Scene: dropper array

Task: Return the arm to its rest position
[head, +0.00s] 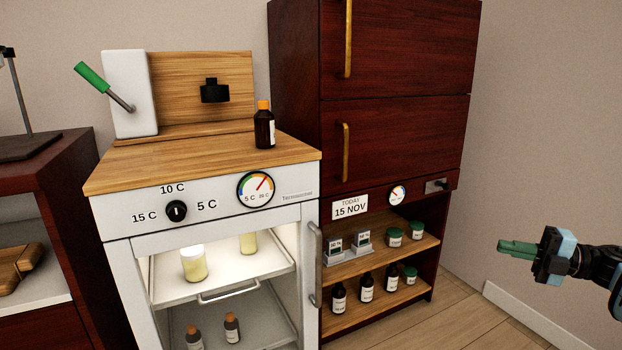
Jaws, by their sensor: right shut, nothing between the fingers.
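My right gripper (518,248) is at the right edge of the head view, with green fingers pointing left. It is shut and holds nothing. It hangs in free air, apart from the furniture, to the right of the dark red cabinet (395,130). My right arm comes in from the right edge. My left gripper is not in the head view.
A white cooler (290,212) with a wooden top stands at the centre, its lit interior showing jars and bottles. A brown bottle (264,130) stands on top. Open shelves (400,250) hold small bottles and jars. Floor (465,320) is clear below my gripper.

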